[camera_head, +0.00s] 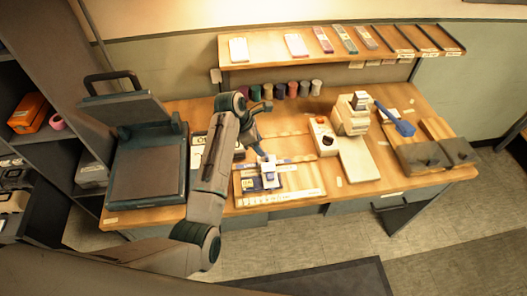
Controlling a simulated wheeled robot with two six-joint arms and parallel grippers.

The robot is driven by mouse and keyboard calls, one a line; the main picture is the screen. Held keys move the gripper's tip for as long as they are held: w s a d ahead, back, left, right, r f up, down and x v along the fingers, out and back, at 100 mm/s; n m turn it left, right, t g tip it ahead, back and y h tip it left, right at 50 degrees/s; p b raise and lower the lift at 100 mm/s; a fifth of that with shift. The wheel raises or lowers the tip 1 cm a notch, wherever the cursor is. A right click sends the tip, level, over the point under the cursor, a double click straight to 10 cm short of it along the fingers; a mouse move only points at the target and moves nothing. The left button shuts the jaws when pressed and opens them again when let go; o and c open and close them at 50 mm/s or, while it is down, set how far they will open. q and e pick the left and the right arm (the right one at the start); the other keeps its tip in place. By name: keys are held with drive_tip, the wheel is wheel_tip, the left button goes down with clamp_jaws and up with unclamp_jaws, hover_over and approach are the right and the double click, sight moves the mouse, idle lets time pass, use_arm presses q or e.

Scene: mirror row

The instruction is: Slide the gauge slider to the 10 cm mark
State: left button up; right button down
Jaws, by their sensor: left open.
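A wooden gauge board (310,186) lies near the front edge of the bench, with a pale marked strip along its front. A small white block that looks like the gauge slider (268,174) stands on it, left of the middle, among blue and dark flat pieces. The marks are too small to read, so I cannot tell the slider's position in centimetres. My left gripper (259,149) points down just behind and above the slider, open, and appears empty. Whether its fingers touch the slider cannot be told. My left arm hides part of the bench left of the board. My right gripper is not in view.
A dark press-like machine (148,170) with a raised lid stands at the left. Several jars (292,89) line the back below a shelf (270,48).

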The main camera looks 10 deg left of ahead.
use_arm(q)
drive_tip(key=v, duration=0.5)
drive_tip(key=shift+b, duration=0.4)
drive_tip(key=shift+s+f, duration=0.1)
